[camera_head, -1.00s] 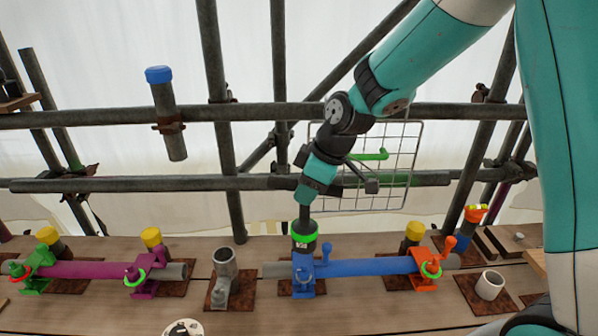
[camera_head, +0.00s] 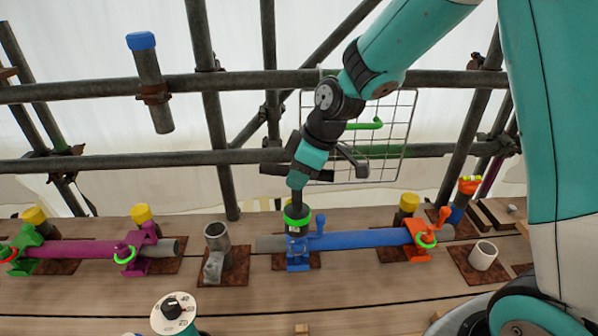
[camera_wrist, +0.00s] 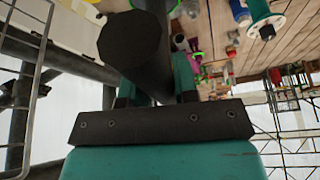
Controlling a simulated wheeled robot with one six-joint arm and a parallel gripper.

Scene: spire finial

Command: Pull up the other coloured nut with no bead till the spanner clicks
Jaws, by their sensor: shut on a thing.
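My gripper (camera_head: 298,180) is shut on the dark shaft of the spanner (camera_head: 297,200), which hangs nearly upright. The spanner's lower end, with a bright green ring, is over the blue coupler (camera_head: 298,254) on the blue tube; its exact seating on a nut is hidden. In the wrist view the dark spanner handle (camera_wrist: 133,45) lies between the fingers. The orange coupler (camera_head: 417,238) has a green ring, as has the magenta coupler (camera_head: 138,252). The green coupler (camera_head: 25,244) at far left has a red ring. I cannot make out beads on the blue coupler.
Scaffold tubes (camera_head: 240,84) and a wire mesh panel (camera_head: 375,150) stand behind the bench. The front planks (camera_head: 250,300) are mostly clear.

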